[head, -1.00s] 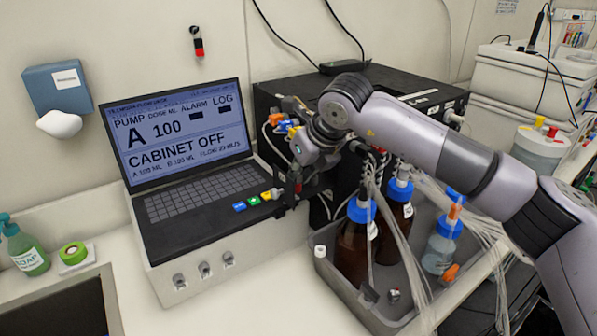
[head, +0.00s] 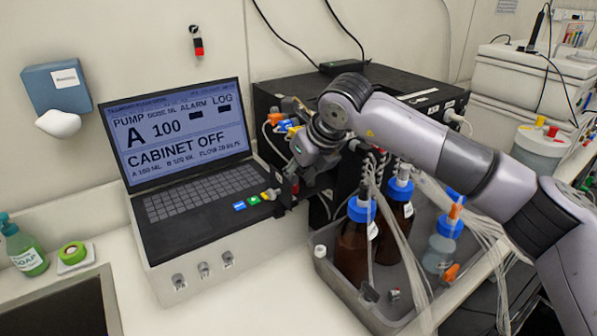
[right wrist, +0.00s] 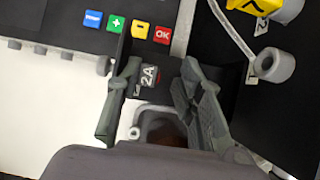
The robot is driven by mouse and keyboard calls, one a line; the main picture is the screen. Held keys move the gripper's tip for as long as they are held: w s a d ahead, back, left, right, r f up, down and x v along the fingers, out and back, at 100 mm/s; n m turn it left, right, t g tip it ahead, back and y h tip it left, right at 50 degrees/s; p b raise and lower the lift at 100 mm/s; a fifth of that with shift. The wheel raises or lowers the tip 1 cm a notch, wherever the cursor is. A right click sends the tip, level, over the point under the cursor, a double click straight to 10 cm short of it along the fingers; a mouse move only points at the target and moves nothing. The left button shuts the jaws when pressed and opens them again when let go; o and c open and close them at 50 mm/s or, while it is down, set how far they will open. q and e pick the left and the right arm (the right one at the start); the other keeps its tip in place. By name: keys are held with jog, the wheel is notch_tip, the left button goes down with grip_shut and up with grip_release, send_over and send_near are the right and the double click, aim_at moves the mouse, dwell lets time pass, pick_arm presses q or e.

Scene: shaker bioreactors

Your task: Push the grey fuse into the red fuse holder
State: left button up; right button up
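My right gripper (head: 296,190) points down beside the laptop-like console's right edge. In the right wrist view its two fingers (right wrist: 157,90) are apart. Between them, nearer the left finger, sits a small grey piece marked 2A (right wrist: 149,75), apparently the grey fuse. It looks seated in or just above the dark edge, with no clear grip on it. A little red shows beside it, but I cannot make out the red fuse holder's outline. In the head view, the fingers and wrist mostly hide this spot. My left gripper is not in view.
The console (head: 165,215) has coloured buttons beside the gripper. A grey tray (head: 335,282) holds brown bottles with blue caps and tubing. A black box (head: 290,92) with fittings stands behind. White bench lies open in front of the console.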

jog(key=shift+r, duration=0.15)
jog(key=v, duration=1.2)
dwell(0.6)
